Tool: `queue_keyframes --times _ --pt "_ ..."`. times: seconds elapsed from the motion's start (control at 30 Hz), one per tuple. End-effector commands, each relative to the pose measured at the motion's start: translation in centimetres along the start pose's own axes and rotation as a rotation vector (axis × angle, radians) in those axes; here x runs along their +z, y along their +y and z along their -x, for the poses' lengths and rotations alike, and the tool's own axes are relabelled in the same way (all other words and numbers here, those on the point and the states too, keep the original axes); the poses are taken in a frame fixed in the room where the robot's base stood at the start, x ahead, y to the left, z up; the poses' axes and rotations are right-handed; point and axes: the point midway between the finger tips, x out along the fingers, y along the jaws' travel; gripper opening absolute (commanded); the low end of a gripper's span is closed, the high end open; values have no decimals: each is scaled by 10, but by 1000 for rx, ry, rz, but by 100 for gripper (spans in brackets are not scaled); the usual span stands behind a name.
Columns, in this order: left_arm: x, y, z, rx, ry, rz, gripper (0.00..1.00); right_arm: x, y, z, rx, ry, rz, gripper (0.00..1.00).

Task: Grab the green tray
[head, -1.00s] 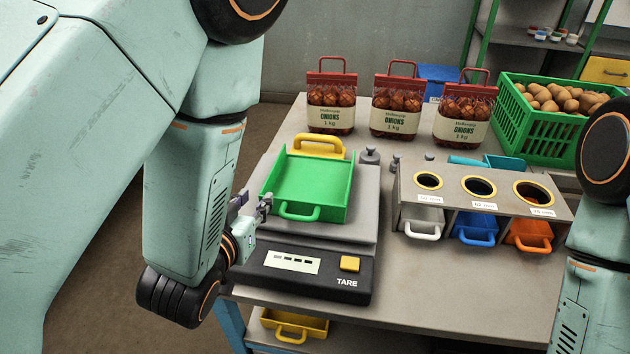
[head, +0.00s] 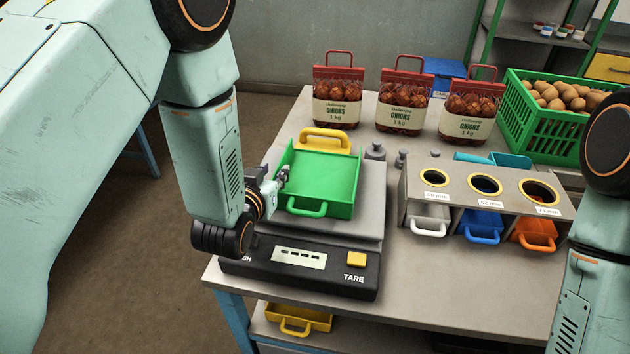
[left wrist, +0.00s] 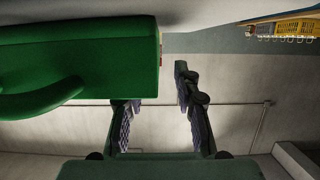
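The green tray (head: 322,180), shallow with a front handle, sits on the platform of the scale (head: 298,265). My left gripper (head: 282,176) is at the tray's left wall in the head view; contact cannot be told. In the left wrist view, the left gripper (left wrist: 158,100) has its fingers spread apart with a gap between them. The green tray (left wrist: 80,62) fills the upper left there and hides the tip of one finger; the other finger stands clear of it. My right gripper is out of view.
A yellow handle (head: 326,139) stands behind the tray. Small grey weights (head: 375,151) are right of the scale. A sorter (head: 480,185) with white, blue and orange drawers is farther right. Onion sacks (head: 338,97) and a green crate (head: 545,120) stand behind.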

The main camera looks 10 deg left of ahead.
Motion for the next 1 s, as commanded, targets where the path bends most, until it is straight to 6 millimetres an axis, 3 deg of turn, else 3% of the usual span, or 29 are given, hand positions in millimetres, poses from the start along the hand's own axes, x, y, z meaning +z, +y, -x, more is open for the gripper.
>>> queue_keyframes --times 0.13,0.37,0.73,1.0 --pt "0 0 -11 0 0 0 31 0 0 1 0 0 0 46" --pt "0 0 -12 0 -1 -1 31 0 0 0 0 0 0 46" --pt "0 0 -12 0 -1 -1 1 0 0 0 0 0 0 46" --pt "0 0 -12 0 -1 -1 0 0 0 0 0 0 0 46"
